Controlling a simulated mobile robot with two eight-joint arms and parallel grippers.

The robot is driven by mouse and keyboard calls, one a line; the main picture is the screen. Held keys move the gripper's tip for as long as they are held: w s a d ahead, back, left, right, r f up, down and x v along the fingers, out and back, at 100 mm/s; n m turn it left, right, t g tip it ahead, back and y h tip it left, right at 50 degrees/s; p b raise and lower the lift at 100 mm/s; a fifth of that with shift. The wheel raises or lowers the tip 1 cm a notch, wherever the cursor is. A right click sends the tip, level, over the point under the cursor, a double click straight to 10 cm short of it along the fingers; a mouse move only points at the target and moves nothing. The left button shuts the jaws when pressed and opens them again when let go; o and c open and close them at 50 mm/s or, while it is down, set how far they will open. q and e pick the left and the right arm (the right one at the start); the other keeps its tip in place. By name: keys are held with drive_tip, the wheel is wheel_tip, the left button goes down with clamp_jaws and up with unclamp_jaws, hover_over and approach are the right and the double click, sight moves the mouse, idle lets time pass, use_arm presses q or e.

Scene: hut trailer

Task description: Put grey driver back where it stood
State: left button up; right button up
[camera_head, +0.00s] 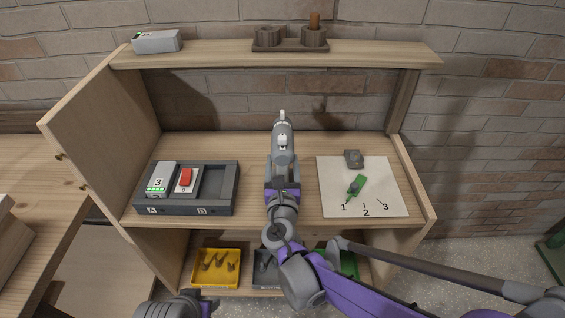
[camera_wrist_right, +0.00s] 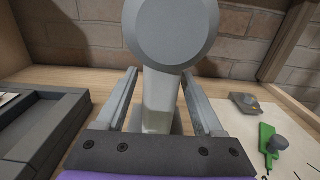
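The grey driver (camera_head: 282,138) is over the middle of the workbench top, its narrow tip pointing away to the back wall. My right gripper (camera_head: 283,163) is at it, with one finger on each side of its handle. In the right wrist view the driver's round rear end (camera_wrist_right: 170,30) shows large, and its handle (camera_wrist_right: 160,100) fills most of the space between the fingertips of my right gripper (camera_wrist_right: 160,78). I cannot tell whether its foot touches the bench top.
A dark tray (camera_head: 187,209) with a numbered block and a red piece lies left. A white board (camera_head: 386,204) marked 1, 2, 3 lies right, bearing a green tool (camera_head: 357,185) and a grey block (camera_head: 354,158). An upper shelf (camera_head: 225,53) spans the back. Bins (camera_head: 216,283) sit below.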

drive_tip(key=shift+r, duration=0.2)
drive_tip(key=s, duration=1.2)
drive_tip(key=s+d+f+m+g+h, duration=0.2)
drive_tip(key=s+d+f+m+g, duration=0.15)
drive_tip(key=d+m, duration=0.6)
drive_tip(key=s+d+f+m+g+h, duration=0.3)
drive_tip(key=d+f+m+g, duration=0.15)
drive_tip(key=d+m, duration=0.5)
drive_tip(key=s+a+f+m+g+y, duration=0.1)
drive_tip(key=s+f+m+g+y, duration=0.4)
drive_tip(key=s+m, duration=0.7)
drive_tip(key=m, duration=0.5)
drive_tip(key=shift+a+f, duration=0.15)
drive_tip(key=shift+f, duration=0.25)
